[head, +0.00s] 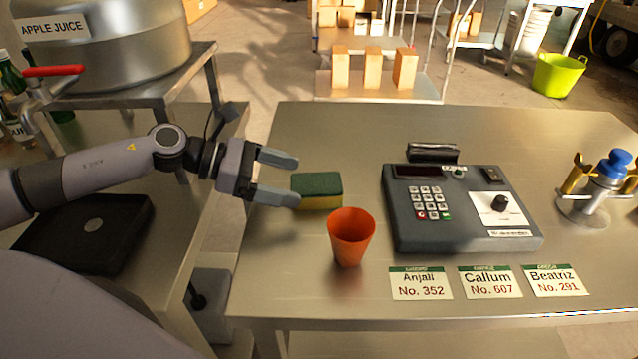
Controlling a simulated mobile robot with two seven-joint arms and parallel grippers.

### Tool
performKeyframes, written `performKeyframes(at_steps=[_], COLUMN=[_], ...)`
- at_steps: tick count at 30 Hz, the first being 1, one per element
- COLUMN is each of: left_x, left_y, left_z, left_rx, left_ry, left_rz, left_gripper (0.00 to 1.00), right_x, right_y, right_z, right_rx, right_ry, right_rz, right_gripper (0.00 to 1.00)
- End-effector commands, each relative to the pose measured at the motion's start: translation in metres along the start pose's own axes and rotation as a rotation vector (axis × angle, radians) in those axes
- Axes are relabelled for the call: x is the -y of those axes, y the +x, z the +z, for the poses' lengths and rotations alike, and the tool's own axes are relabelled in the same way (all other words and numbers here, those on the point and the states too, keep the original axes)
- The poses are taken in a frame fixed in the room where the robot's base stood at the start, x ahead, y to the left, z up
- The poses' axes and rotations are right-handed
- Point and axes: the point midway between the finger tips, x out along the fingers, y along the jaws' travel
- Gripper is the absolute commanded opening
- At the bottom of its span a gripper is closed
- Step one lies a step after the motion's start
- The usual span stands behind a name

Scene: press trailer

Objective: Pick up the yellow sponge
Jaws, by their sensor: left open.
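The sponge (317,191) lies on the metal table, with a dark green top and a yellow lower side. My left gripper (299,181) comes in from the left. Its two grey fingers are apart and point right at the sponge's left end. The jaws look empty; I cannot tell whether a fingertip touches the sponge. My right gripper is not in view.
An orange cup (351,238) stands just in front of the sponge. A grey keypad machine (460,208) is to the right, with several name cards (421,283) before it. A metal drum (120,45) labelled apple juice stands at left. The table (300,130) behind the sponge is clear.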

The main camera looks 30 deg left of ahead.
Motion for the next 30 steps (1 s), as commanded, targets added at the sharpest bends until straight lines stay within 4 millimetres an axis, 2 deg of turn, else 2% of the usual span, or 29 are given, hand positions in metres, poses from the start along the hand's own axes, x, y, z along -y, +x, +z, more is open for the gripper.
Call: performKeyframes(at_steps=[12,16,23,28,30], left_x=[0.002,0.002,0.002,0.002,0.002], left_y=[0.047,0.055,0.055,0.055,0.055], left_z=[0.004,0.003,0.002,0.002,0.002], left_rx=[0.002,0.001,0.0,0.0,0.0], left_ry=[0.0,0.0,0.0,0.0,0.0], left_rz=[0.0,-0.001,0.0,0.0,0.0], left_gripper=[0.94,0.94,0.94,0.42,0.39], right_x=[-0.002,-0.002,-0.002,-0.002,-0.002], right_y=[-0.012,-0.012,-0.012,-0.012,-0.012], right_z=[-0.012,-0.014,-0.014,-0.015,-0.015], right_rx=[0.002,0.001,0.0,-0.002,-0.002], right_ry=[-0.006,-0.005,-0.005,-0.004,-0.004], right_rz=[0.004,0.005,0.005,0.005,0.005], right_gripper=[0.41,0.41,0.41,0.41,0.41])
